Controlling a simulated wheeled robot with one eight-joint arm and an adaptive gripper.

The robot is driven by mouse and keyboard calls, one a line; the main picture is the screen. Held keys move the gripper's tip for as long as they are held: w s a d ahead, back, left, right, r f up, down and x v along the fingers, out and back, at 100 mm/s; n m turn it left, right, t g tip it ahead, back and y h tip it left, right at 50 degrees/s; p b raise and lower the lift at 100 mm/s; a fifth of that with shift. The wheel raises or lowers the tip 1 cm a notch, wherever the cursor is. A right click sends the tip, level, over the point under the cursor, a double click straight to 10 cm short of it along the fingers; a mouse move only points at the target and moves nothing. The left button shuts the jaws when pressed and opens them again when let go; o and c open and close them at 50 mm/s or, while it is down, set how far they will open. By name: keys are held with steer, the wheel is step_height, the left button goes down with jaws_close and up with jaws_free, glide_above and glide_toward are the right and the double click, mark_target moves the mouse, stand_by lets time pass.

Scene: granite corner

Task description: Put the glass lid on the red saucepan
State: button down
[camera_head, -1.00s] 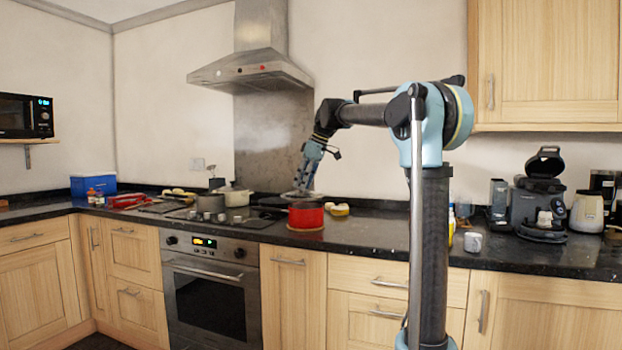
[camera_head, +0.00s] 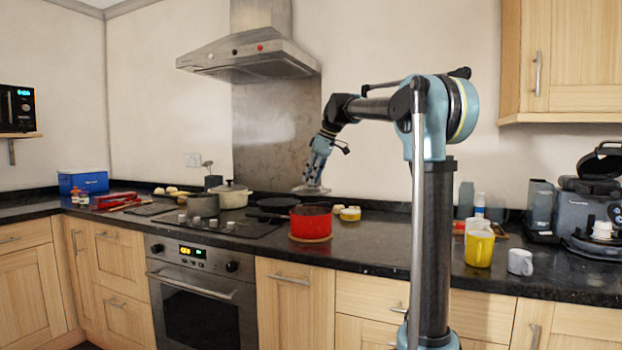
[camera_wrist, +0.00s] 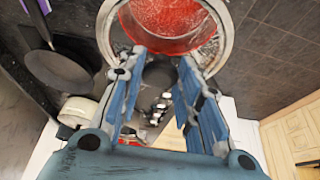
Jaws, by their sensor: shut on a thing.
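The red saucepan (camera_head: 311,224) stands on a round brownish mat near the counter's front edge, right of the hob. My gripper (camera_head: 313,181) is above it and slightly behind, shut on the glass lid (camera_head: 311,190). The lid hangs roughly level above the pan's rim, apart from it. In the wrist view, my gripper (camera_wrist: 160,58) has its fingers over the lid's middle, and the lid's pale rim (camera_wrist: 229,42) shows around them. The red saucepan (camera_wrist: 172,14) shows through the glass, offset toward the top of the picture. The grasped part is not clearly seen.
A black frying pan (camera_head: 275,202) sits close left and behind the saucepan; a cream pot (camera_head: 233,195) is farther left. A yellow mug (camera_head: 479,249) and white mug (camera_head: 520,262) are farther right. The counter between is clear.

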steer(key=shift+f, duration=0.65)
steer(key=shift+a+f, duration=0.1)
steer(key=shift+f, duration=2.4)
steer(key=shift+s, duration=0.15)
steer(key=shift+f, duration=0.5)
steer(key=c, duration=0.6)
jaws_free()
